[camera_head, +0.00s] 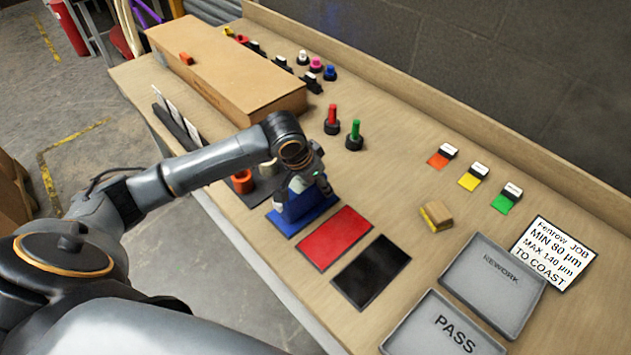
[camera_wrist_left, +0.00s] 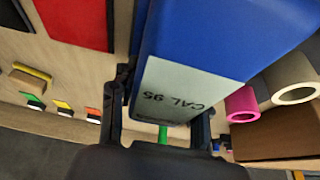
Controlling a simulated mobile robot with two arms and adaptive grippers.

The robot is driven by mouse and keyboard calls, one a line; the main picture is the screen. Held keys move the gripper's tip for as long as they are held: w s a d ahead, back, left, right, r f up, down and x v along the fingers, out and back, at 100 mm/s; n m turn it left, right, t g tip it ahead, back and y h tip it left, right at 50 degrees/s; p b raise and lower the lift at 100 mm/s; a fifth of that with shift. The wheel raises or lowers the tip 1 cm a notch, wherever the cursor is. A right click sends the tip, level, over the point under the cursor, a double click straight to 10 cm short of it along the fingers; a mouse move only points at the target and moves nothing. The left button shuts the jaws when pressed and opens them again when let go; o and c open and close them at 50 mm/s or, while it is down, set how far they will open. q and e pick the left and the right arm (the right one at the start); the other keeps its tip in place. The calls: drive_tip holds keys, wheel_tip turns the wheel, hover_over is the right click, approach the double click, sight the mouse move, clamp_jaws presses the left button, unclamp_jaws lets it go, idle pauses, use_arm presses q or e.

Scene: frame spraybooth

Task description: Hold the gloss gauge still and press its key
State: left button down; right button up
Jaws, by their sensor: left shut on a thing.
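The gloss gauge (camera_head: 298,205) appears as a blue block with a pale top part, on the bench left of the red panel (camera_head: 334,238). In the left wrist view its blue body (camera_wrist_left: 215,40) fills the top middle and carries a pale label (camera_wrist_left: 172,92) reading "CAL 95". My left gripper (camera_head: 308,187) is at its upper part, and in the wrist view its two fingers (camera_wrist_left: 160,128) stand on either side of the label end, shut on the gauge. I cannot make out the key. My right gripper is in neither view.
A black panel (camera_head: 371,272) lies beside the red one. The REWORK tray (camera_head: 533,318) and PASS tray (camera_head: 396,343) are at the right. An orange roll (camera_head: 242,181) stands close left of the gauge. Red (camera_head: 332,117) and green (camera_head: 355,132) handled items stand behind. A long cardboard box (camera_head: 225,75) is farther back.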

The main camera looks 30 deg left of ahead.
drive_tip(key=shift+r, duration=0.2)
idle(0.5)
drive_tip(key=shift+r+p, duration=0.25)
drive_tip(key=shift+p, duration=0.2)
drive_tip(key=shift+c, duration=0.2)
idle(0.9)
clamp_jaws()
idle(1.3)
